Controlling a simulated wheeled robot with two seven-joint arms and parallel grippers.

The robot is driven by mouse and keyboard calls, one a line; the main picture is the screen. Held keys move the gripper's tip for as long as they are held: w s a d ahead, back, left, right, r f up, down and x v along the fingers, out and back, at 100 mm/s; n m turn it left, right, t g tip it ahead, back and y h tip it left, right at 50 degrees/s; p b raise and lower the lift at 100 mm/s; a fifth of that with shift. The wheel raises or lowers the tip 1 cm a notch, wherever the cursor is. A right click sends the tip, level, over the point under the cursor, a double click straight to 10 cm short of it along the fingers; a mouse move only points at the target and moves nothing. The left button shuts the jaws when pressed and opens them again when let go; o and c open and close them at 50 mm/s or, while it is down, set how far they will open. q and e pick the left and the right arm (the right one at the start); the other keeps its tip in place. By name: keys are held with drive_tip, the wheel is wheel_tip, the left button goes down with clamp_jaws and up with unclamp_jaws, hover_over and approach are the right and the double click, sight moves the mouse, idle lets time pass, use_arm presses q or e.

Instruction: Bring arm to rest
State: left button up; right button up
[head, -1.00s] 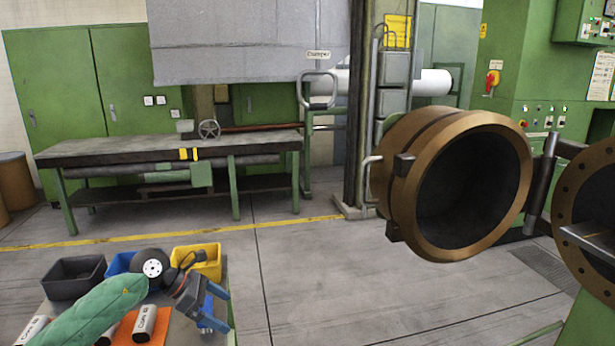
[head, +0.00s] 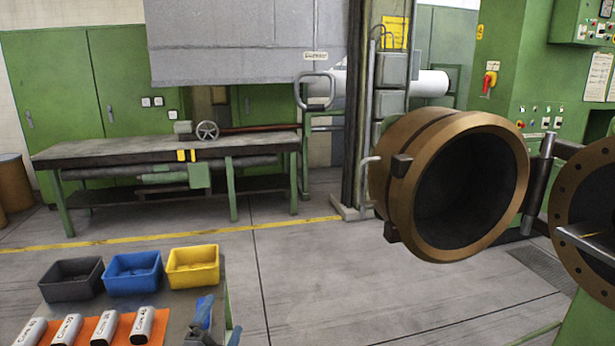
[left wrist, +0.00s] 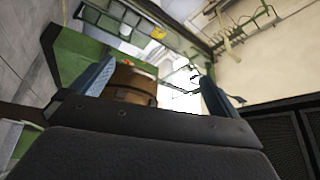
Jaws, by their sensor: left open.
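My left gripper (head: 205,325) shows at the bottom of the head view, by the right edge of the small table; only its blue fingers and part of its body are in the picture. In the left wrist view its two blue fingers (left wrist: 152,88) stand wide apart with nothing held between them. The rest of my left arm is out of the head view. My right gripper is not in view.
The small table (head: 185,302) bears black (head: 72,279), blue (head: 133,272) and yellow (head: 193,266) bins and several labelled silver cores on an orange mat. A large bronze-coloured ring (head: 450,185) stands open at right. A workbench (head: 110,152) is behind; the floor between is clear.

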use_arm(q)
drive_tip(key=s+a+f+n+g+y, duration=0.45)
drive_tip(key=s+f+n, duration=0.3)
drive_tip(key=f, duration=0.35)
drive_tip(key=s+d+f+n+g, duration=0.1)
drive_tip(key=s+f+n+g, duration=0.2)
drive_tip(key=s+f+g, duration=0.6)
drive_tip(key=s+d+f+n+g, duration=0.1)
drive_tip(key=s+f+n+g, duration=0.25)
drive_tip(key=s, duration=1.05)
drive_tip(key=s+d+f+g+h, duration=0.1)
drive_tip(key=d+f, duration=0.5)
drive_tip(key=f, duration=0.6)
drive_tip(key=shift+s+g+h, duration=0.3)
drive_tip(key=shift+s+h, duration=0.1)
drive_tip(key=shift+h, duration=0.05)
